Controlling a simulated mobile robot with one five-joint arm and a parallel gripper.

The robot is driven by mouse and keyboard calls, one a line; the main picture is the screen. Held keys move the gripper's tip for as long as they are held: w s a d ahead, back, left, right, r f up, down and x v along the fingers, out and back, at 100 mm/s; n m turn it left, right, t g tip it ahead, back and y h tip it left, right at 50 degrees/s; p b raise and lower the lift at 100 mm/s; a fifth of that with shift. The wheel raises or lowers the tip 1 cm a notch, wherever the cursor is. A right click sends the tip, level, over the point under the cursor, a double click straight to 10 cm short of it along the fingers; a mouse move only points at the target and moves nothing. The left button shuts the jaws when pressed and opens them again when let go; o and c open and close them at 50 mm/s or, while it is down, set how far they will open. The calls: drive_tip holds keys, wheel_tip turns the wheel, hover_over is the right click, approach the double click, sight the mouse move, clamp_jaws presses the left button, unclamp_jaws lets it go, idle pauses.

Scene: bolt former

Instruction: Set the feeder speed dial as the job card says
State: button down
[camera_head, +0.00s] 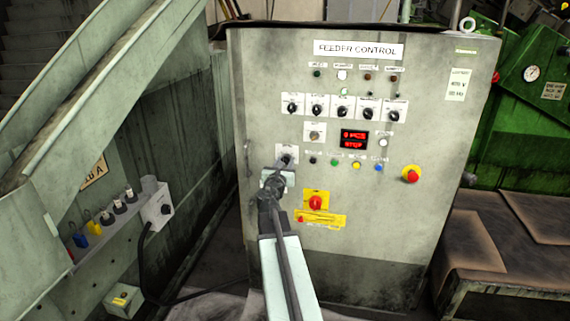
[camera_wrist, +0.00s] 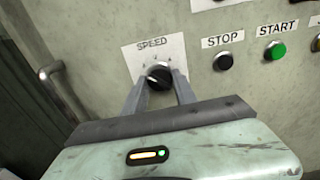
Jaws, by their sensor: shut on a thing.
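The feeder speed dial (camera_wrist: 158,76) is a black knob with a pale pointer line, on a white plate marked SPEED. My gripper (camera_wrist: 160,90) is shut on the dial, one finger on each side of it, in the wrist view. In the head view my gripper (camera_head: 284,165) reaches the plate (camera_head: 280,152) at the lower left of the feeder control cabinet (camera_head: 400,230) and hides most of the dial. The scale marks around the dial are too small to read. No job card can be made out for certain in either view.
A black STOP button (camera_wrist: 223,61) and a green START button (camera_wrist: 275,50) sit right of the dial. A red display (camera_head: 353,139), several selector knobs and a red emergency button (camera_head: 411,174) are on the panel. A red switch (camera_head: 315,203) on yellow is below my gripper.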

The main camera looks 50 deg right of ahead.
drive_tip(key=shift+m, duration=0.3)
drive_tip(key=m, duration=1.2)
drive_tip(key=shift+m, duration=0.3)
drive_tip(key=m, duration=0.7)
drive_tip(key=shift+r, duration=0.1)
drive_tip(key=m, duration=0.6)
drive_tip(key=shift+m, duration=0.3)
drive_tip(key=c, duration=1)
unclamp_jaws()
drive_tip(key=shift+a, duration=0.1)
